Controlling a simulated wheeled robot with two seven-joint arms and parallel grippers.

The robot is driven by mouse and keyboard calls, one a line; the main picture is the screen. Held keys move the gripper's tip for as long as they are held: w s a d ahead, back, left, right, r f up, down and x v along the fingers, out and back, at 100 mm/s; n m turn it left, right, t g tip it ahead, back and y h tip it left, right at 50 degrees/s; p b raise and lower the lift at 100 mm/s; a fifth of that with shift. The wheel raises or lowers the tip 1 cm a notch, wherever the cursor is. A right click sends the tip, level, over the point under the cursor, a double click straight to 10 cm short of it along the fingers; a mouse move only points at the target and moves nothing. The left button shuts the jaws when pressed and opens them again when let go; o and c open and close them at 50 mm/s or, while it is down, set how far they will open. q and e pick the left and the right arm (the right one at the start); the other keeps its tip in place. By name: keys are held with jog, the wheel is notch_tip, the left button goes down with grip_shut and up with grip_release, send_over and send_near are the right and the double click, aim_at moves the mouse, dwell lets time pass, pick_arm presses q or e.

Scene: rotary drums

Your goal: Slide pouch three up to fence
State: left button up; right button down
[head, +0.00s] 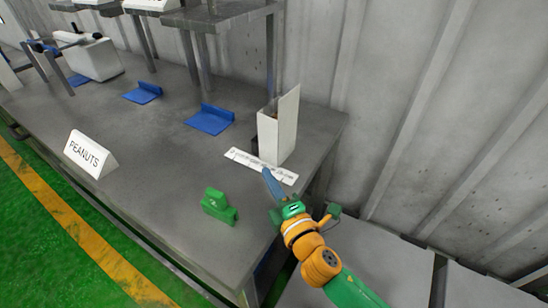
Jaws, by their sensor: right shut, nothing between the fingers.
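My right gripper (270,184) reaches in from the lower right, its blue-grey fingers shut and empty. Its fingertips are close to a white marked strip (246,159) near the right end of the grey table (165,165); I cannot tell whether they touch it. Behind the strip stands a white open-topped box (271,139) with a tall side panel and something brown inside. Blue L-shaped pieces (210,120) and (143,93) lie farther left on the table. No pouch or fence is clearly identifiable by a number or name. My left gripper is not in view.
A green block (217,206) with a small pale mark sits near the front edge. A white PEANUTS sign (90,153) stands at the front left. A raised metal shelf (215,14) and its posts are at the back. The middle of the table is clear.

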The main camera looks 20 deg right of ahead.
aim_at(276, 155)
jog(key=w, duration=0.1)
jog(key=w+d, duration=0.1)
jog(key=w, duration=0.2)
jog(key=shift+w+d+f, duration=0.15)
jog(key=shift+w+d, duration=0.1)
jog(key=shift+w, duration=0.05)
jog(key=shift+w+d, duration=0.25)
jog(key=shift+d, duration=0.05)
jog(key=shift+w, duration=0.1)
jog(key=shift+w+d, duration=0.7)
jog(key=shift+w, duration=0.15)
